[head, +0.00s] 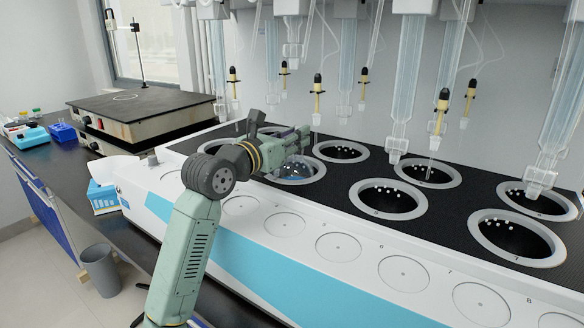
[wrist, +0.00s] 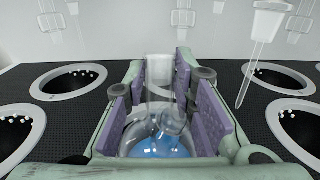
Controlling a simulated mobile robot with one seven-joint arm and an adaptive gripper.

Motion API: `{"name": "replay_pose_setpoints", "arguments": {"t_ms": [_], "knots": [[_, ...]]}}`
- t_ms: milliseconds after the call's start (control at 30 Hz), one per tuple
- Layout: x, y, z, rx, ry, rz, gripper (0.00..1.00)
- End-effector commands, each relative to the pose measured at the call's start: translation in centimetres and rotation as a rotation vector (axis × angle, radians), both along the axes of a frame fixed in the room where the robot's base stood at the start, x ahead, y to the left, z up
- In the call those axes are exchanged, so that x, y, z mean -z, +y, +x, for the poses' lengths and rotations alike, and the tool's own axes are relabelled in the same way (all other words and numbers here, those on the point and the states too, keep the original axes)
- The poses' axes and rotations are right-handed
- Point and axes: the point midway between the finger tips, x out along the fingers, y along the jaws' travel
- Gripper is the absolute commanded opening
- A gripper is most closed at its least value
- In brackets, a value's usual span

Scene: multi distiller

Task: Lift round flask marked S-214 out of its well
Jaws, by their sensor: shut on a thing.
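A clear round flask (head: 292,168) with blue liquid is at the ringed well at the left end of the distiller's black top. In the wrist view the flask (wrist: 155,145) shows its blue liquid below and its clear neck between the purple finger pads. My gripper (wrist: 161,82) is shut on the flask's neck; it also shows in the head view (head: 292,138) above the well. The well's pale ring (head: 318,172) surrounds the flask in view. I cannot tell whether the flask rests on the well's bottom. No S-214 marking is readable.
Empty-looking wells with white beads stand around, such as one behind (head: 341,152) and one to the right (head: 388,199). Glass tubes (head: 405,85) and yellow, black-capped droppers (head: 318,98) hang above the wells. A hot plate (head: 140,115) stands at the left.

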Motion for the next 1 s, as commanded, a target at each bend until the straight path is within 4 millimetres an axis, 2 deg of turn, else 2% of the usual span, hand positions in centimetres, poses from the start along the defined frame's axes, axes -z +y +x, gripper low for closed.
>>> {"name": "replay_pose_setpoints", "arguments": {"t_ms": [233, 1000], "knots": [[-0.6, 0.1, 0.0, -0.001, 0.0, 0.0, 0.0], [-5.3, 0.0, 0.0, -0.001, -0.002, 0.0, 0.0]]}}
